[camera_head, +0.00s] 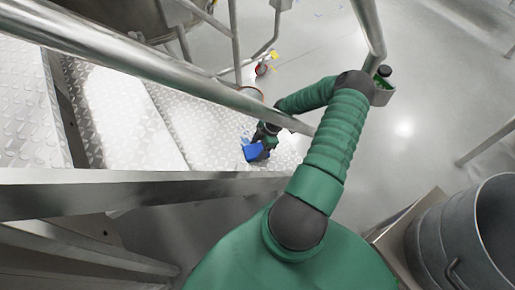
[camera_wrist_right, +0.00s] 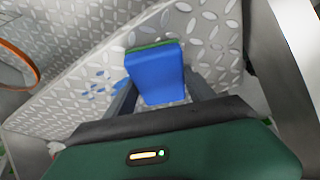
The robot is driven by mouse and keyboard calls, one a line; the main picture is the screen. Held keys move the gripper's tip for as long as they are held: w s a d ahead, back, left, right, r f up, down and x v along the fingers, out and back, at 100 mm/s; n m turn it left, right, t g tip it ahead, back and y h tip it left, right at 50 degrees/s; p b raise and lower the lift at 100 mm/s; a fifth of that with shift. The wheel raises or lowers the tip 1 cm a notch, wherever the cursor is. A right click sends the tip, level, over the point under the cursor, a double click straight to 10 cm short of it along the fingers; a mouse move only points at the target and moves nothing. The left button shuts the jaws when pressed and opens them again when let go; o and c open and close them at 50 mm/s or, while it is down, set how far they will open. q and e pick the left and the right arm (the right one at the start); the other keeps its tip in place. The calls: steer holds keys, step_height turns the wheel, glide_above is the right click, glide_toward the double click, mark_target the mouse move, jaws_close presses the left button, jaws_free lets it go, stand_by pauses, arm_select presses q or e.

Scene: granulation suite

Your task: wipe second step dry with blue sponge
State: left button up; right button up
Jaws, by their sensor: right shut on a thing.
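My right gripper (camera_head: 262,144) is shut on the blue sponge (camera_head: 252,152) over the right-hand diamond-plate step (camera_head: 212,122) in the head view. In the right wrist view the sponge (camera_wrist_right: 156,74) has a green layer along its far edge and sits between the two fingers. Blue liquid patches (camera_wrist_right: 97,86) lie on the step just left of the sponge. I cannot tell whether the sponge touches the plate. My left gripper is not in view.
Metal handrails (camera_head: 150,60) run over the stairs, and my right arm reaches past them. More treads (camera_head: 125,112) lie to the left. A steel drum (camera_head: 465,235) stands at lower right. An orange hoop (camera_wrist_right: 18,62) shows in the wrist view. Open floor (camera_head: 430,90) lies at upper right.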

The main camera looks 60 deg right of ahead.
steer(key=shift+f, duration=0.4)
steer(key=shift+w, duration=0.1)
